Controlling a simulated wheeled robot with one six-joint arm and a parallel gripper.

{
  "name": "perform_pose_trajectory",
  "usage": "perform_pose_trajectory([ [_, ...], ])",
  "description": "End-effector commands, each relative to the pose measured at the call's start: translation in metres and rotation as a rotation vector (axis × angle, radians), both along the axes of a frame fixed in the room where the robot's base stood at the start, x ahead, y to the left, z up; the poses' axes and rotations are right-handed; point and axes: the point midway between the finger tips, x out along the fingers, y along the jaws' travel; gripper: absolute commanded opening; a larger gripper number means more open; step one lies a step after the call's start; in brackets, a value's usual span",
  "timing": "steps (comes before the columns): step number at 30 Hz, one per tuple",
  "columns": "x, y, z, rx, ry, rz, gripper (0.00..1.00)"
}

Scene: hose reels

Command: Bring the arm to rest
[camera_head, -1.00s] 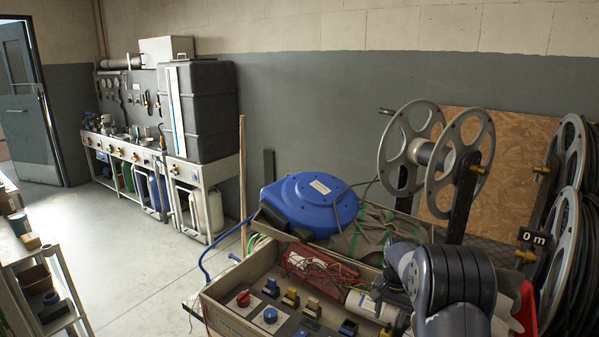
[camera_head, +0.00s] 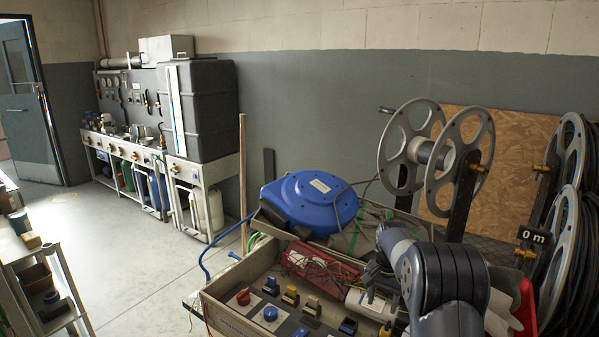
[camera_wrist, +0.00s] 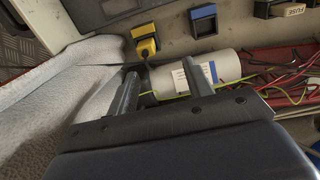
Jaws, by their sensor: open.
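My arm shows at the lower right of the head view, bent over an open box (camera_head: 232,312) of electrical parts. My gripper (camera_wrist: 165,85) shows in the wrist view with its two fingers apart and nothing between them that I can see held. Beyond the fingers lies a white cylinder (camera_wrist: 228,66) with a blue and white label and a yellow-green wire. I cannot tell the exact gap between fingers and cylinder. In the head view the gripper (camera_head: 370,283) is small and partly hidden by my arm.
A blue hose reel (camera_head: 310,203) sits behind the box. Metal reels (camera_head: 462,150) stand behind my arm, with more hose reels (camera_head: 560,240) at right. Red wiring (camera_head: 318,262) and switches (camera_head: 270,314) fill the box. The floor (camera_head: 130,250) at left is open.

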Motion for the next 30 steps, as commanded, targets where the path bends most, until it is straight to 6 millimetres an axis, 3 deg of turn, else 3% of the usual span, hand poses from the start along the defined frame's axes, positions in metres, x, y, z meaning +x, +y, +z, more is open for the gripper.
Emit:
perform_pose_trajectory([
  [13, 0.047, 0.076, -0.005, 0.000, 0.000, 0.002, 0.49],
  [27, 0.044, 0.072, -0.102, 0.000, 0.004, -0.001, 0.49],
  [28, 0.045, 0.072, -0.102, 0.000, 0.000, -0.001, 0.49],
  [30, 0.047, 0.072, -0.083, 0.000, -0.007, -0.001, 0.49],
])
